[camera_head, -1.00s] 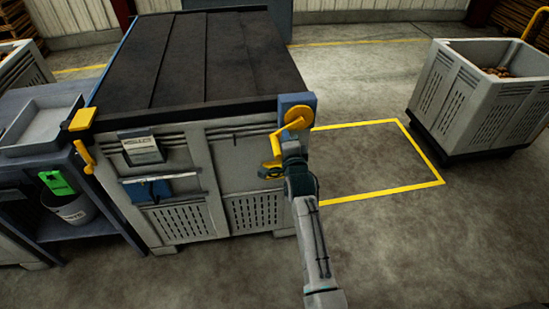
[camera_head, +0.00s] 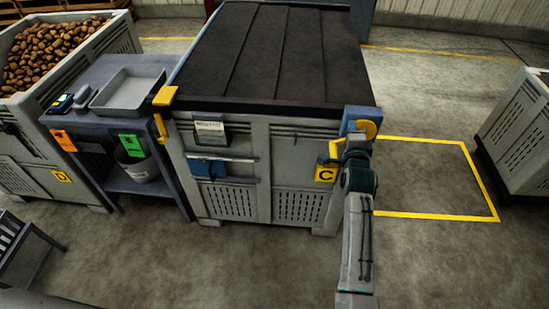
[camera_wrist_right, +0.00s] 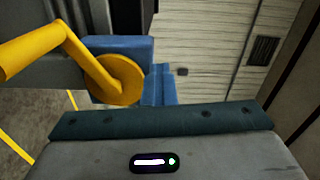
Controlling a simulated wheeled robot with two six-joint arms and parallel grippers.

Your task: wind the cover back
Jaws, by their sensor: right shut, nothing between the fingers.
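The dark slatted cover (camera_head: 275,50) lies across the whole top of the grey crate box labelled C (camera_head: 285,150). A yellow crank (camera_head: 368,129) sits on a blue bracket (camera_head: 360,112) at the box's front right corner. In the right wrist view the crank's round disc (camera_wrist_right: 118,80) and its arm, leading to a handle (camera_wrist_right: 28,52) at the upper left, show clearly. My right gripper (camera_head: 354,145) is just below and in front of the crank disc. Its shut fingers (camera_wrist_right: 159,84) show right of the disc, apart from the handle. My left gripper is not in view.
A blue-grey bench (camera_head: 150,190) with a metal tray (camera_head: 128,90) and a bucket (camera_head: 138,168) stands left of the box. A potato crate (camera_head: 100,40) is farther left. Another crate (camera_head: 515,120) stands right, past a yellow-outlined clear floor area (camera_head: 430,180).

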